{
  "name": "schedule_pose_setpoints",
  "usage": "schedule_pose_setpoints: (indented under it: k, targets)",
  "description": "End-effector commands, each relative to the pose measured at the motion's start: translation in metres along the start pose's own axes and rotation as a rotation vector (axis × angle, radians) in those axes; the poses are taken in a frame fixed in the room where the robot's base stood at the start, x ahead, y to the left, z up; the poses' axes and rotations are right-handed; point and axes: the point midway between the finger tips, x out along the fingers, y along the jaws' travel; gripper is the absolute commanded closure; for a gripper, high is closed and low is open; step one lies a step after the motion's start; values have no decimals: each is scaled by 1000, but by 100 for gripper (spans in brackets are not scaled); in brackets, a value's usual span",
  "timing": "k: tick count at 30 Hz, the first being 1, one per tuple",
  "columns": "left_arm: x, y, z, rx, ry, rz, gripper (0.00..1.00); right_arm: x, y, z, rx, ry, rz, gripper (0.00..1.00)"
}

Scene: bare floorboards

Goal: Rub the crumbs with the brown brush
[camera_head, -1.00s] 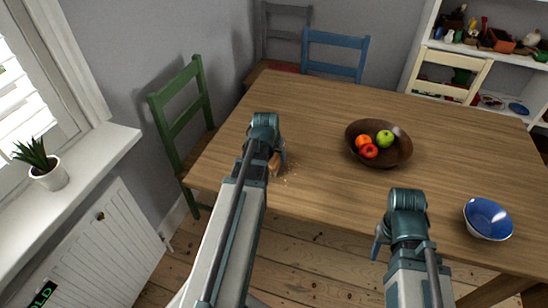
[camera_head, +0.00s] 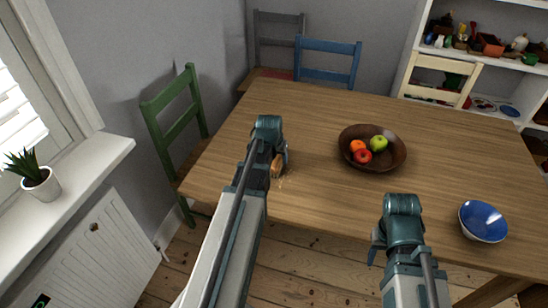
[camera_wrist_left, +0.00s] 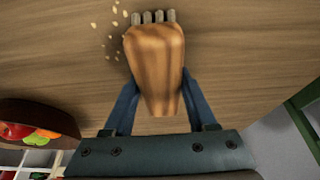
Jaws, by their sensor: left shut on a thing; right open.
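The brown brush (camera_wrist_left: 156,65) is held between the fingers of my left gripper (camera_wrist_left: 152,100) in the left wrist view. Its pale bristles point to the top of that view, at the tabletop. Small tan crumbs (camera_wrist_left: 112,32) lie on the wood just to the left of the bristles. In the head view the brush (camera_head: 277,167) shows beside my left gripper (camera_head: 277,160), partly hidden by it, with crumbs (camera_head: 284,180) faintly visible near it. My right gripper (camera_head: 376,248) is open and empty at the table's front edge.
The wooden table (camera_head: 440,160) bears a dark bowl (camera_head: 396,162) of fruit and a blue bowl (camera_head: 483,222) at the right. A green chair (camera_head: 172,130) stands at the left end, a blue chair (camera_head: 328,60) behind. The tabletop between the brush and the bowls is clear.

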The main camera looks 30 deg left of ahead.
Motion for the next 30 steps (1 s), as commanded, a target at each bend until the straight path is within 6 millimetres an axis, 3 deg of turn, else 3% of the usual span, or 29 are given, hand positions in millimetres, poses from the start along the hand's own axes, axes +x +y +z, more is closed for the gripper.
schedule_pose_setpoints:
  k: [16, 18, 30]
  targets:
    - [-11, -1, 34, -1, -2, -1, 95, 3, 0, 0, 0, 0, 0, 50]
    - [-12, -2, 37, -1, -3, -1, 100, 3, 0, 0, 0, 0, 0, 50]
    - [-17, -2, 49, -1, -5, -2, 100, 3, 0, 0, 0, 0, 0, 50]
